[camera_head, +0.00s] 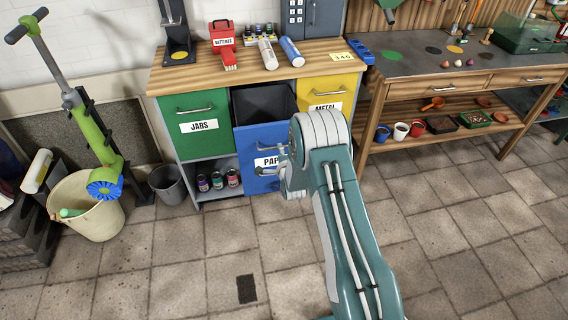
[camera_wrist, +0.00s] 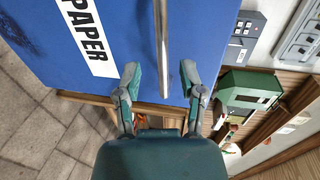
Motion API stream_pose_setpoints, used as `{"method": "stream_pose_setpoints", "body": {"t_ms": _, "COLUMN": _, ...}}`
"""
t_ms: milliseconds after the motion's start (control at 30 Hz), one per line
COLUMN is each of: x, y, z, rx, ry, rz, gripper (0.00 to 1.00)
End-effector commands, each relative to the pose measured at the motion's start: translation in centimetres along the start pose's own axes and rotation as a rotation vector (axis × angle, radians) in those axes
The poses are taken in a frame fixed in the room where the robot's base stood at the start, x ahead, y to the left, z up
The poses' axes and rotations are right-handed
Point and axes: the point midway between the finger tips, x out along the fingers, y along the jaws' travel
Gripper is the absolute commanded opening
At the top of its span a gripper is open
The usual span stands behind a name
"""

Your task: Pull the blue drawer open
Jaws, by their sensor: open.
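The blue drawer (camera_head: 258,140), labelled PAPER, stands out from the cabinet between the green and yellow fronts, and its dark inside shows from above. Its blue front (camera_wrist: 115,20) fills the upper left of the wrist view. The metal drawer handle (camera_wrist: 163,50) runs down the picture there. My gripper (camera_wrist: 160,78) is open, with one finger on each side of the handle's end and gaps on both sides. In the head view my gripper (camera_head: 272,160) is at the drawer front, and my arm hides the front's right part and some of the label.
A beige bucket (camera_head: 92,205) and a dark bin (camera_head: 168,183) stand at left. A workbench (camera_head: 465,85) is at right. The tiled floor in front is clear.

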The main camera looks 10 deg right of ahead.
Motion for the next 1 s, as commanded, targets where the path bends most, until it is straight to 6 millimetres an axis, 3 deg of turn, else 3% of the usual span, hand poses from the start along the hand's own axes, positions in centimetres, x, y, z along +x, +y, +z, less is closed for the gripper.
{"method": "stream_pose_setpoints", "body": {"t_ms": 300, "x": -5.6, "y": 0.1, "z": 0.1, "rx": -0.001, "ry": -0.001, "rz": 0.004, "gripper": 0.51}}
{"method": "stream_pose_setpoints", "body": {"t_ms": 500, "x": -7.8, "y": 0.2, "z": 0.2, "rx": -0.001, "ry": -0.001, "rz": 0.006, "gripper": 0.51}}
{"method": "stream_pose_setpoints", "body": {"t_ms": 1000, "x": -8.2, "y": 0.2, "z": 0.2, "rx": -0.001, "ry": -0.001, "rz": 0.004, "gripper": 0.51}}
